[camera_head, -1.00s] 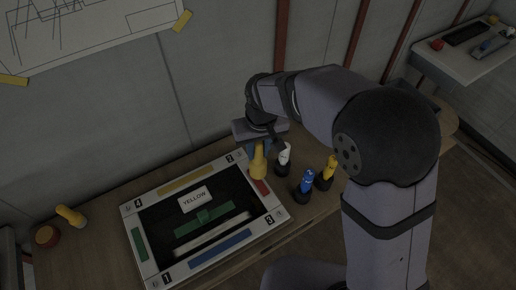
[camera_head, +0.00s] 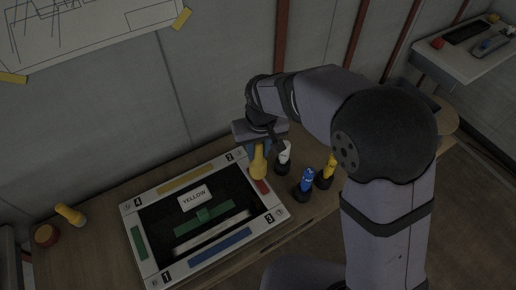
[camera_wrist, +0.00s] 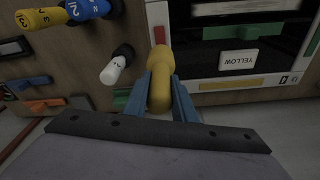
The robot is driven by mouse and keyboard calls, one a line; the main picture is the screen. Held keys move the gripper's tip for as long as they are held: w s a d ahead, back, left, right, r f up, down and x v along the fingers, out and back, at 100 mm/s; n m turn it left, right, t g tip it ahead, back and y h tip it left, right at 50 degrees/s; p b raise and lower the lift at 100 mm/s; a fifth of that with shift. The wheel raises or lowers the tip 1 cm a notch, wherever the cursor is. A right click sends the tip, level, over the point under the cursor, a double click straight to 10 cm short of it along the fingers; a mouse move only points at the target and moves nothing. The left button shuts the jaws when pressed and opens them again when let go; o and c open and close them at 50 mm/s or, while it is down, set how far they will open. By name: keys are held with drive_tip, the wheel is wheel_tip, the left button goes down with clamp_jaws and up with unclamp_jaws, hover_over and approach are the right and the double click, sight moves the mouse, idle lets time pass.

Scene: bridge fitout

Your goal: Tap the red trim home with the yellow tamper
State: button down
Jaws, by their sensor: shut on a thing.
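The yellow tamper (camera_head: 258,164) is upright in my gripper (camera_head: 261,148), at the right edge of the white-framed panel (camera_head: 172,278). In the wrist view the blue fingers of my gripper (camera_wrist: 161,82) are shut around the tamper (camera_wrist: 160,92). The red trim (camera_head: 263,187) lies in the frame's right side, just in front of the tamper's lower end. In the wrist view a reddish-orange strip of the trim (camera_wrist: 159,35) shows beyond the tamper. I cannot tell whether the tamper touches the trim.
A white-topped tool (camera_head: 284,153), a blue one (camera_head: 307,180) and a yellow one (camera_head: 329,168) stand close right of the tamper. A "YELLOW" card (camera_head: 194,198) is on the panel. A yellow peg (camera_head: 70,214) and a red round thing (camera_head: 47,236) are far left.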

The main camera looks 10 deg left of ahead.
sight(258, 161)
wheel_tip(258, 161, down, 6)
drive_tip(key=b, duration=0.3)
drive_tip(key=shift+b, duration=0.3)
drive_tip(key=shift+r+p, duration=0.45)
drive_tip(key=shift+r, duration=0.05)
wheel_tip(258, 161, up, 5)
drive_tip(key=p, duration=0.4)
drive_tip(key=shift+f, duration=0.25)
